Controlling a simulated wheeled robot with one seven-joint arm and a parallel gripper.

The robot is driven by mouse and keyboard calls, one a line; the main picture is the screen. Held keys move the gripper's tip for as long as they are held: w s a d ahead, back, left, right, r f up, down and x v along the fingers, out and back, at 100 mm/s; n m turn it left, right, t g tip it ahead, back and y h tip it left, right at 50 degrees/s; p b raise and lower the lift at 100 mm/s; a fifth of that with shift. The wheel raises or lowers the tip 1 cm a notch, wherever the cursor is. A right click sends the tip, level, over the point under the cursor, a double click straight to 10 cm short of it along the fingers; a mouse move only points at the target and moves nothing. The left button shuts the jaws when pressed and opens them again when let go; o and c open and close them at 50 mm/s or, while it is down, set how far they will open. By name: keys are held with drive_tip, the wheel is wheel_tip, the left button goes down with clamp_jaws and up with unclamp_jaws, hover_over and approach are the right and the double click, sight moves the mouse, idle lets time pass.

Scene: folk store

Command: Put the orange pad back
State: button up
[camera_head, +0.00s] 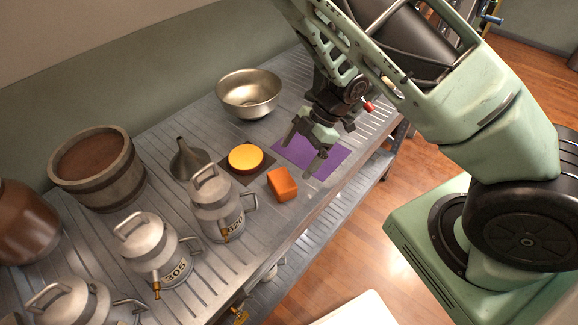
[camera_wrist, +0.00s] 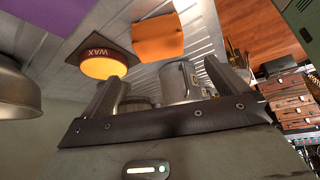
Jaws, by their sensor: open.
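The orange pad (camera_head: 282,184) is a small block lying on the metal counter near its front edge, right of and in front of the round wax tin. It also shows in the wrist view (camera_wrist: 158,38), top centre. A flat purple mat (camera_head: 318,160) lies bare on the counter behind and right of the pad; its corner shows in the wrist view (camera_wrist: 42,14). My gripper (camera_head: 301,152) is open and empty above the purple mat, apart from the pad. Both fingers show in the wrist view (camera_wrist: 160,85) with nothing between them.
The yellow-topped tin (camera_head: 246,157) marked WAX sits on a dark square mat (camera_head: 233,176). A steel bowl (camera_head: 248,92) stands behind, a funnel (camera_head: 189,160) left. Metal canisters (camera_head: 216,205) and a wooden tub (camera_head: 98,168) crowd the left. The counter's front edge (camera_head: 300,223) is close to the pad.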

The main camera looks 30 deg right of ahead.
drive_tip(key=w+a+r+m+t+h, duration=0.2)
drive_tip(key=w+a+r+m+t, duration=0.3)
drive_tip(key=r, duration=0.3)
drive_tip(key=s+a+r+m+h, duration=0.2)
drive_tip(key=a+r, duration=0.1)
drive_tip(key=r, duration=0.2)
drive_tip(key=s+a+r+m+g+h, duration=0.1)
drive_tip(key=s+r, duration=0.3)
drive_tip(key=s, duration=0.8)
drive_tip(key=s+a+r+m+g+h, duration=0.1)
drive_tip(key=s+r+g, duration=0.3)
drive_tip(key=s, duration=0.7)
drive_tip(key=shift+s+a+m, duration=0.35)
drive_tip(key=shift+a+m, duration=0.3)
drive_tip(key=shift+m, duration=0.05)
